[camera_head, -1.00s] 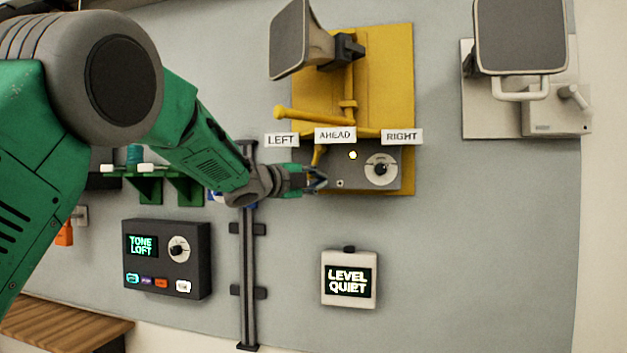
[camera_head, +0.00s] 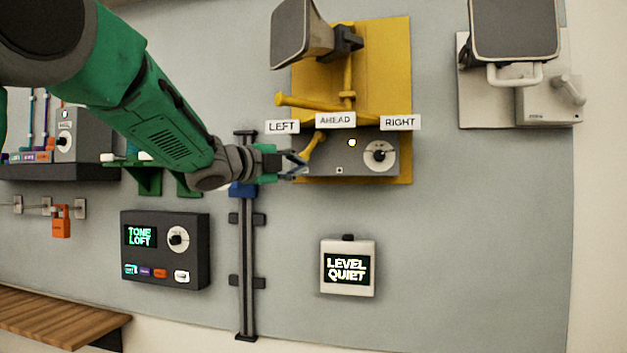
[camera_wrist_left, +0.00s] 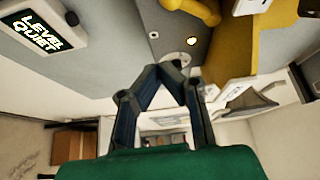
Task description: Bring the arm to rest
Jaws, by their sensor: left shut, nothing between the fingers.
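My left arm comes in from the upper left in the head view. My left gripper (camera_head: 302,163) is shut and empty, in front of the wall panel, at the left edge of the grey control box (camera_head: 330,160) with a round dial (camera_head: 380,156). It also shows in the left wrist view (camera_wrist_left: 165,72), fingertips together, below the box. The yellow lever (camera_head: 315,143) is just above the fingertips in the head view; I cannot tell whether they touch. My right gripper is not in view.
A yellow board (camera_head: 385,70) carries a horn (camera_head: 300,35) and LEFT, AHEAD, RIGHT labels. A dark rail (camera_head: 247,270) stands under my gripper. A TONE LOFT box (camera_head: 165,270) and a LEVEL QUIET display (camera_head: 347,285) are on the panel. A wooden shelf (camera_head: 55,315) juts out lower left.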

